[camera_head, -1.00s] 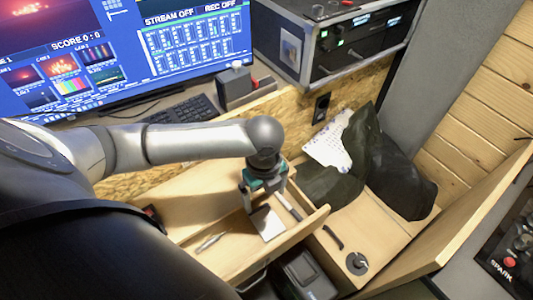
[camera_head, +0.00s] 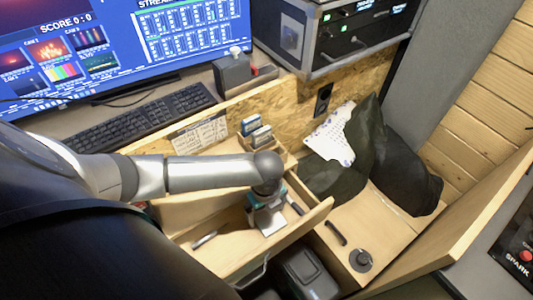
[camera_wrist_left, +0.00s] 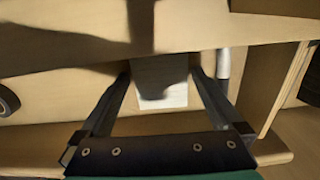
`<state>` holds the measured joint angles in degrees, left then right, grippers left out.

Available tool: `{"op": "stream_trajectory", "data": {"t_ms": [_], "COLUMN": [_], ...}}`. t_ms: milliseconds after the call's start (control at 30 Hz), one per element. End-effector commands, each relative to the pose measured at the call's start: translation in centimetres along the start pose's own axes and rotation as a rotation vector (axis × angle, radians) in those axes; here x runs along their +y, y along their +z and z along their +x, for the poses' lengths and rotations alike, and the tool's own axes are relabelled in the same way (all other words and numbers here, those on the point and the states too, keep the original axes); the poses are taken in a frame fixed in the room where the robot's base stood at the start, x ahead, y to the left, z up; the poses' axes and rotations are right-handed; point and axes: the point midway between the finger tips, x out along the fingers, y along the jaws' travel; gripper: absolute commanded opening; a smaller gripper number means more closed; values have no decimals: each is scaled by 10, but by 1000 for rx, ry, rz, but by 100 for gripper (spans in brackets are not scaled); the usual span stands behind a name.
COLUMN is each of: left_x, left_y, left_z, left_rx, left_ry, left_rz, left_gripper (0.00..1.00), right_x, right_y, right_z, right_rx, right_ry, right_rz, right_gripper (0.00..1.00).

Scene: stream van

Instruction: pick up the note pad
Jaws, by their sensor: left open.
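The note pad, a pale flat rectangle, lies in the open wooden drawer; its lit part (camera_head: 272,226) shows in the head view just beyond my left gripper (camera_head: 267,209). In the left wrist view the note pad (camera_wrist_left: 162,92) lies between the two fingers of the left gripper (camera_wrist_left: 160,76), partly in shadow. The fingers are apart, one on each side of it, and hold nothing. I cannot tell whether they touch the drawer floor. My right gripper is not in view.
In the wooden drawer (camera_head: 245,262), a pen-like item (camera_head: 204,239) lies left of the pad and a dark slim item (camera_head: 295,205) right of it. The drawer's walls stand close around the gripper. A dark bag (camera_head: 368,150) sits at the right.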

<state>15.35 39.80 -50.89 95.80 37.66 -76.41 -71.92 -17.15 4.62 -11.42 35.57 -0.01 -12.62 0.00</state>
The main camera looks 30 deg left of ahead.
Motion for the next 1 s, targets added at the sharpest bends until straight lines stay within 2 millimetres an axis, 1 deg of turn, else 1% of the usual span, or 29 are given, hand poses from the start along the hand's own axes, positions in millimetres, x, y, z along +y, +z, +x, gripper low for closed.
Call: {"op": "stream_trajectory", "data": {"t_ms": [200, 833, 1000], "left_x": [0, 0, 0], "left_y": [0, 0, 0], "left_z": [0, 0, -1], "left_rx": [0, 0, 0], "left_ry": [0, -1, -1], "left_rz": [1, 0, 0], "left_gripper": [99, 28, 28], "right_x": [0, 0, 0], "right_y": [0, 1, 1], "right_z": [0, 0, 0], "right_rx": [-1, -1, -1], "right_ry": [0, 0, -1], "right_rz": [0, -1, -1], "right_gripper": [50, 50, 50]}}
